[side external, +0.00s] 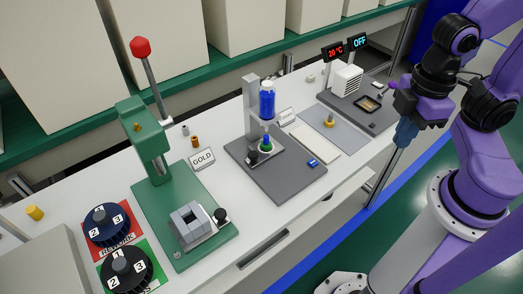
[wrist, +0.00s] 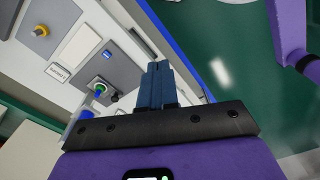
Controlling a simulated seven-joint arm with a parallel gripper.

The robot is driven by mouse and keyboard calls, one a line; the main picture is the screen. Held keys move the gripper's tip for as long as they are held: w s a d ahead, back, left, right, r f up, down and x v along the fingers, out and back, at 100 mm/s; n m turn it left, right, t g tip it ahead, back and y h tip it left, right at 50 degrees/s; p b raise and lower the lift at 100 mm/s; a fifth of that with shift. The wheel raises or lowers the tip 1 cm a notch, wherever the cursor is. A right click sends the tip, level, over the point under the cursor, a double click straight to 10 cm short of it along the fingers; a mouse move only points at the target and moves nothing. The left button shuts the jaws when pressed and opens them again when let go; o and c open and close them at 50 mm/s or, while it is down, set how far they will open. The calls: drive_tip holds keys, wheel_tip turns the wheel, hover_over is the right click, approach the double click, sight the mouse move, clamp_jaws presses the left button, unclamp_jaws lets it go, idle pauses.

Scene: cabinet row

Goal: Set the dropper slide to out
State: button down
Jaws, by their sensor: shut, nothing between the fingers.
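The dropper station stands on a dark grey base (side external: 285,180), with a blue bottle (side external: 267,103) on a grey post above a small green-topped vessel (side external: 265,142). A black knob (side external: 253,157) sits beside the vessel and a small blue part (side external: 312,163) lies at the base's right. I cannot tell which part is the slide or its setting. In the wrist view the base (wrist: 122,73) and blue part (wrist: 107,54) show left of my fingers. My gripper (side external: 402,140) is shut and empty, pointing down beyond the bench's front edge, to the right of the station and apart from it.
A white slab (side external: 308,143), a grey plate with a yellow knob (side external: 329,122) and a white heater-like box (side external: 347,80) stand right. Open floor lies in front.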

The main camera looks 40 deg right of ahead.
drive_tip(key=c, duration=1.8)
unclamp_jaws()
drive_tip(key=o, duration=0.5)
drive_tip(key=shift+w+a, duration=0.1)
drive_tip(key=o, duration=0.5)
drive_tip(key=shift+w+a+r, duration=0.15)
drive_tip(key=shift+w+a, duration=0.2)
drive_tip(key=w+a+r+h, duration=0.1)
drive_tip(key=w+a+r, duration=0.1)
drive_tip(key=w+a, duration=0.6)
drive_tip(key=m+g+h, duration=0.3)
drive_tip(key=m, duration=0.1)
hover_over(252, 154)
drive_tip(key=w+a, duration=0.5)
wheel_tip(252, 154, down, 12)
drive_tip(key=x, duration=1.6)
drive_tip(key=shift+s+a+f, duration=0.1)
drive_tip(key=shift+s+f, duration=0.05)
drive_tip(key=shift+s, duration=0.2)
